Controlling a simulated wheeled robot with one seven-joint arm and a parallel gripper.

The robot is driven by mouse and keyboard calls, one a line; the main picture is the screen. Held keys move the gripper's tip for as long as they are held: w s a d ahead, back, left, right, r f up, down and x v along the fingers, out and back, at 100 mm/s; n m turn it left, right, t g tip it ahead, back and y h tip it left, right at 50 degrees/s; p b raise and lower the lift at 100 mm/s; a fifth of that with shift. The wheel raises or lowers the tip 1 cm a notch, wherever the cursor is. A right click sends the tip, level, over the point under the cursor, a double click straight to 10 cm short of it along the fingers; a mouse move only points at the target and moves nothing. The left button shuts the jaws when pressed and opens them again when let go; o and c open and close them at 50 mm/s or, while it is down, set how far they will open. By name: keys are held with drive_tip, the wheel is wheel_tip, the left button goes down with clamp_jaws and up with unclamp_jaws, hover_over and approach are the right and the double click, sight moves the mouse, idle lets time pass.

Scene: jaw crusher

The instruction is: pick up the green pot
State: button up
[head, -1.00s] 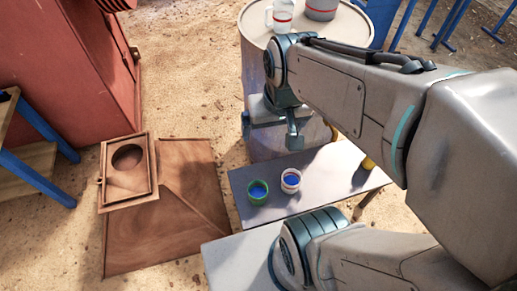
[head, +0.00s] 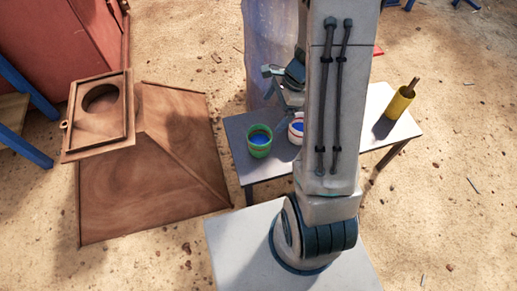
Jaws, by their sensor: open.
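The green pot (head: 259,142), a small round pot with blue contents, stands upright on the left end of the grey table (head: 237,125). A white pot (head: 296,131) with a red band and blue contents stands just right of it, partly hidden by my arm. My gripper (head: 272,82) is behind and above the pots, partly hidden by my arm. A finger shows apart from the green pot, and my gripper is open with nothing seen in it.
A yellow pot (head: 400,102) with a brown handle stands at the table's right end. A brown wooden hopper-like piece (head: 150,190) lies on the sand at left, near a red machine (head: 65,35). Sand at right is open.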

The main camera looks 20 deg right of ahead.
drive_tip(key=m+b, duration=0.1)
drive_tip(key=b, duration=0.3)
approach(260, 136)
drive_tip(key=s+a+r, duration=0.2)
drive_tip(key=s+a, duration=0.1)
drive_tip(key=s, duration=0.1)
drive_tip(key=shift+w+b+x, duration=0.15)
drive_tip(key=shift+b+x, duration=0.7)
drive_tip(key=shift+x, duration=0.7)
drive_tip(key=shift+w+b+x, duration=0.15)
drive_tip(key=shift+b+x, duration=0.65)
drive_tip(key=shift+x, duration=0.75)
drive_tip(key=shift+d, duration=0.2)
drive_tip(key=c, duration=1.2)
